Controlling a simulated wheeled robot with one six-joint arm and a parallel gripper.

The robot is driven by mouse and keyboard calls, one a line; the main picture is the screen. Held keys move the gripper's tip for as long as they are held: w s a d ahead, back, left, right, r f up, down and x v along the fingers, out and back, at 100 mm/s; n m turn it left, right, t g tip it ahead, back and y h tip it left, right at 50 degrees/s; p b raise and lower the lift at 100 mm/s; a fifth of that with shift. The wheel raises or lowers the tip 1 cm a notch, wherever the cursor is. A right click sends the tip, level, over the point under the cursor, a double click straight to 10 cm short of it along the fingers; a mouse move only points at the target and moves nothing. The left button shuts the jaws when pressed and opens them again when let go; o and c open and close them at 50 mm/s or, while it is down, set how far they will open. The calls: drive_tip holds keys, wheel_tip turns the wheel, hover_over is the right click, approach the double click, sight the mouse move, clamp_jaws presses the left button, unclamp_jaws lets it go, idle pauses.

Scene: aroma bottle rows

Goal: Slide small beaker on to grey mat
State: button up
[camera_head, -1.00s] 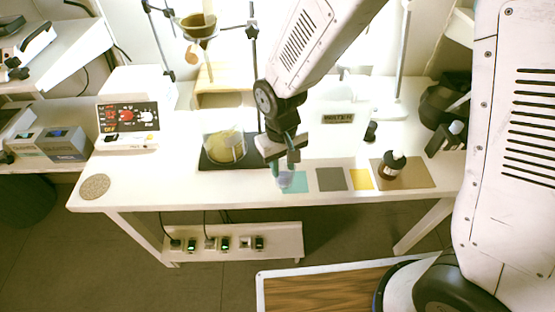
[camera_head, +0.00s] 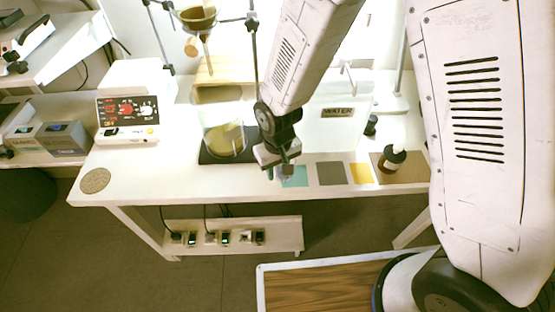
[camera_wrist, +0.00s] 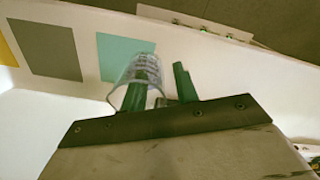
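The small clear beaker (camera_wrist: 148,70) stands at the edge of the teal mat in the wrist view, on the side away from the grey mat. In the head view the beaker (camera_head: 287,173) is small and partly hidden by my gripper (camera_head: 278,172). The grey mat (camera_wrist: 43,48) is bare and lies beyond the teal mat (camera_wrist: 122,50); the grey mat also shows in the head view (camera_head: 331,174). My gripper (camera_wrist: 164,75) is down at the beaker with its green fingers apart. One finger shows through the beaker's glass; whether it is inside or behind is unclear. The other finger is outside the beaker.
A yellow mat (camera_head: 361,173) and a brown mat (camera_head: 412,174) with a dark bottle (camera_head: 392,160) lie to the right. A large beaker (camera_head: 224,138) on a black plate stands left of my gripper. A box marked WATER (camera_head: 340,130) stands behind.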

drive_tip(key=shift+f, duration=0.7)
clamp_jaws()
drive_tip(key=shift+d, duration=0.15)
